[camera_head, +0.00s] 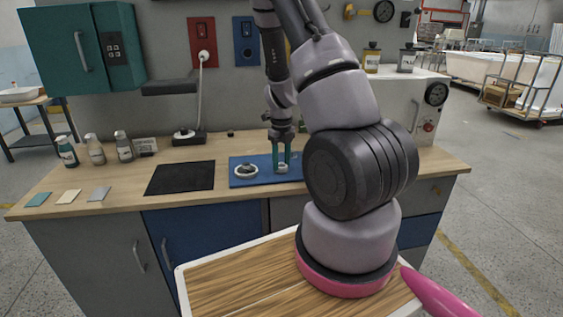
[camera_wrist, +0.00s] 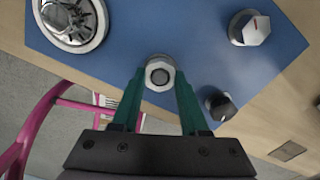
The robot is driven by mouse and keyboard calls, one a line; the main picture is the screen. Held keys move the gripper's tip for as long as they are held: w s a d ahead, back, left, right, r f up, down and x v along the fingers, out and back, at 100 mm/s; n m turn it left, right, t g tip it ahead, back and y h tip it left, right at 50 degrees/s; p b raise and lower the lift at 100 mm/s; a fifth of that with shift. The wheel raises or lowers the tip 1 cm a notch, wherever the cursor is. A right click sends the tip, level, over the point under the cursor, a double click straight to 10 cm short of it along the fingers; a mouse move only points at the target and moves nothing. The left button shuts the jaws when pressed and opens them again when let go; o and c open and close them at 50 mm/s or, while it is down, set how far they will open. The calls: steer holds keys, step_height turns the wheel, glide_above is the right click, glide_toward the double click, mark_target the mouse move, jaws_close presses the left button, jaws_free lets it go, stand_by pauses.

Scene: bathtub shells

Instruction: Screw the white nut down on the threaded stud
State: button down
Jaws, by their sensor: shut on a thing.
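The white nut (camera_wrist: 160,65) sits between the green fingertips of my gripper (camera_wrist: 160,78) in the wrist view. My gripper is shut on it. The grey round end of the threaded stud (camera_wrist: 159,77) shows in the nut's hole; how far down the nut sits cannot be told. In the head view my gripper (camera_head: 281,164) points straight down over the right part of the blue mat (camera_head: 246,184), and the nut (camera_head: 282,170) shows small and pale at its tips.
A round chrome fitting (camera_wrist: 98,22) lies on the mat, left of the nut. A white hexagonal piece with a red mark (camera_wrist: 257,31) and a black-and-white knob (camera_wrist: 220,105) stand to the right in the wrist view. A black pad (camera_head: 180,178) lies left on the wooden bench.

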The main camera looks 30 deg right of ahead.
steer(key=shift+c, duration=1.7)
jaws_free()
steer(key=shift+c, duration=0.8)
steer(key=n, duration=0.6)
steer(key=shift+n, duration=0.3)
steer(key=n, duration=0.6)
